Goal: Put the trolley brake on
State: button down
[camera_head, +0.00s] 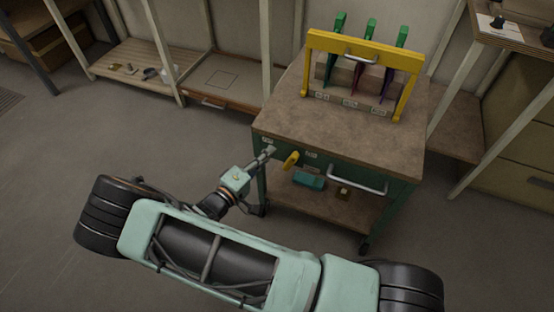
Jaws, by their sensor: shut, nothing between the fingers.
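The trolley (330,135) has a brown top, a green frame and a lower shelf. A yellow lever (291,160), which looks like the brake handle, sits on its front apron between two small white labels (268,141) (311,155). It slants down to the left. My gripper (270,151) is shut and empty, just left of the lever at the front left corner of the trolley. It appears apart from the lever, but the exact gap is hard to tell. The castors are small and partly hidden.
A yellow rack (365,50) with green-handled tools stands on the trolley top. A metal bar handle (357,182) juts from the apron, right of the lever. A teal item (308,181) lies on the lower shelf. Shelving lines the back wall; floor at left is clear.

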jog(key=p+v, duration=0.1)
jog(key=v, duration=0.8)
jog(key=shift+s, duration=0.2)
jog(key=shift+r, duration=0.15)
